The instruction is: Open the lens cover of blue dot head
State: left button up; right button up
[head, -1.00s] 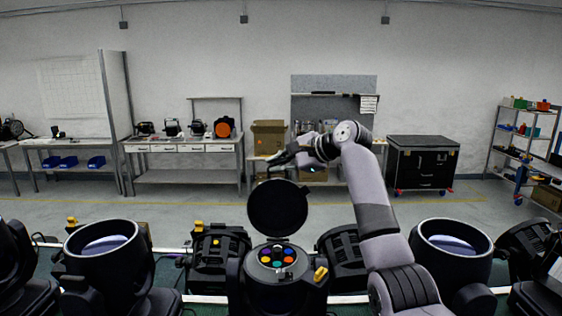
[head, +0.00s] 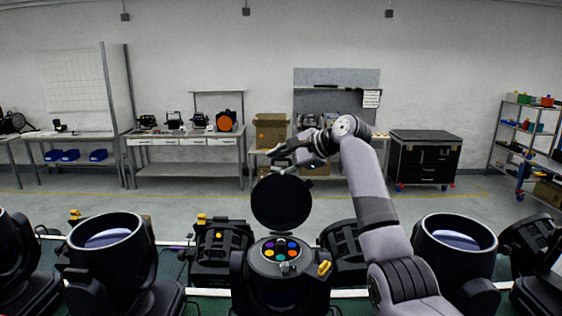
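The middle head on the front bench (head: 280,262) is a black can with several coloured discs in its open top, a blue one among them. Its round black lens cover (head: 281,203) stands upright, hinged up at the far side of the rim. My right gripper (head: 278,160) is just above the cover's top edge, with no clear contact visible. It looks empty, but its finger gap is too small and dark to read. My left gripper is not in view.
Black heads with glassy round tops stand at left (head: 106,238) and right (head: 456,238). Lower black units (head: 219,243) sit between them. Behind lie open floor, a workbench (head: 185,142), a cardboard box (head: 271,131), a black case (head: 424,157) and a shelf rack (head: 522,140).

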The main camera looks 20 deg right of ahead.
jog(key=shift+d+r, duration=0.1)
jog(key=shift+r, duration=0.2)
jog(key=shift+s+d+r, duration=0.1)
jog(key=shift+s+r, duration=0.05)
jog(key=v, duration=1.1)
jog(key=shift+s+d, duration=0.15)
jog(key=shift+s, duration=0.15)
